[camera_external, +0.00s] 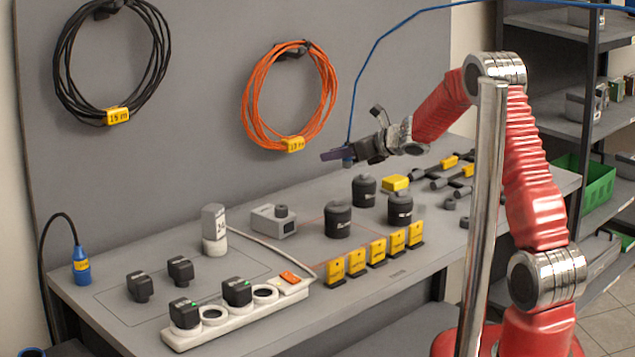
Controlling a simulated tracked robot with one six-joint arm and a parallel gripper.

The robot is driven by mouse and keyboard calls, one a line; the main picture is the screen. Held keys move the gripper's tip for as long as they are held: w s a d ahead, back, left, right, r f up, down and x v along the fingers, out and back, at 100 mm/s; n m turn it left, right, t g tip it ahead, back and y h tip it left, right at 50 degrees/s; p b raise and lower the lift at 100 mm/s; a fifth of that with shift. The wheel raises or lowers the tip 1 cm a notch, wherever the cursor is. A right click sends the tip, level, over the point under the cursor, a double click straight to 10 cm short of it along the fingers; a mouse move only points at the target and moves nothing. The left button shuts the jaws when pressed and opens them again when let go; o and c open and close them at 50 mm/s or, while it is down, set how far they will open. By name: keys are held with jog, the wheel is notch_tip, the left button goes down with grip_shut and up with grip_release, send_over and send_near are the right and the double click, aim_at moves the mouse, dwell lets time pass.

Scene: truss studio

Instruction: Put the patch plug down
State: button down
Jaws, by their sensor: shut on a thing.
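My gripper (340,154) is in the air above the back half of the workbench, reaching in from the right. It is shut on the patch plug (348,162), a small blue piece at the end of a thin blue cable (362,80). The cable rises from the gripper and arcs to the upper right. The jaws hide most of the plug. The held plug is clear of the bench (330,290), above and behind several black round canisters (338,220).
A white power strip (235,315) with black adapters lies at front left. Yellow upright tags (357,262) line the front edge. A grey box (273,221) and a white-grey cylinder (214,230) stand mid-bench. A blue connector (81,268) stands at the left edge. Small parts crowd the right.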

jog(key=s+a+n+g, duration=0.1)
jog(key=a, duration=0.8)
jog(key=shift+s+a+r+y, duration=0.15)
jog(key=shift+a+r+y, duration=0.2)
jog(key=shift+r+y, duration=0.05)
jog(key=shift+f, duration=0.1)
jog(key=shift+f, duration=3.05)
jog(key=shift+f, duration=0.1)
jog(key=shift+f, duration=1.8)
jog(key=shift+f, duration=0.6)
jog(key=c, duration=1.6)
grip_release()
jog(key=shift+o, duration=0.2)
